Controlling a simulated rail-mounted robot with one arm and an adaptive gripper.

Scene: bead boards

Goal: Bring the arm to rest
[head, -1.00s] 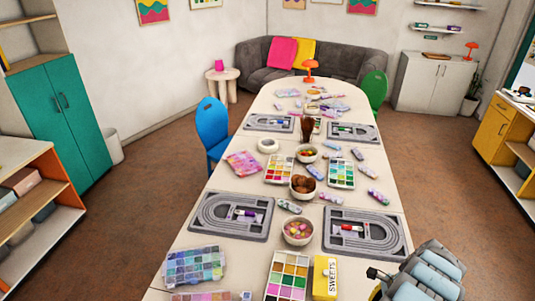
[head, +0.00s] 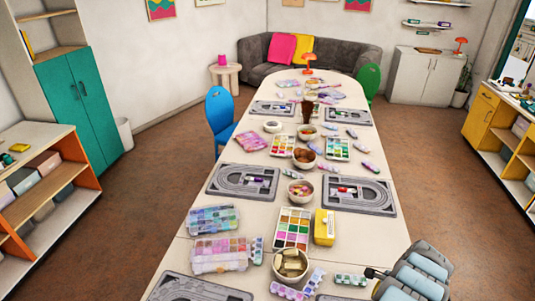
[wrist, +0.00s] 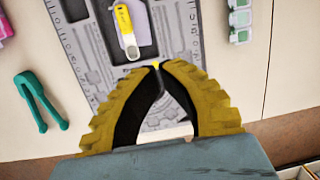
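My gripper (wrist: 158,70) shows in the wrist view with its two yellow ribbed fingers curved in and their tips together. I see nothing clearly held; a tiny yellow patch shows at the tips, and I cannot tell what it is. Beyond the tips lies a grey bead board (wrist: 180,45) with a yellow-handled tool (wrist: 124,20) in its recess. In the head view, part of my arm (head: 418,275) shows at the bottom right, beside the table's right edge; the gripper itself is out of that view.
The long table (head: 330,250) carries bead boards (head: 360,208), bead boxes (head: 220,268), a yellow box (head: 324,228) and bowls (head: 290,278). Teal tweezers (wrist: 40,100) lie left of the board. Open floor (head: 450,210) runs along the right side, with a yellow cabinet (head: 482,115) beyond.

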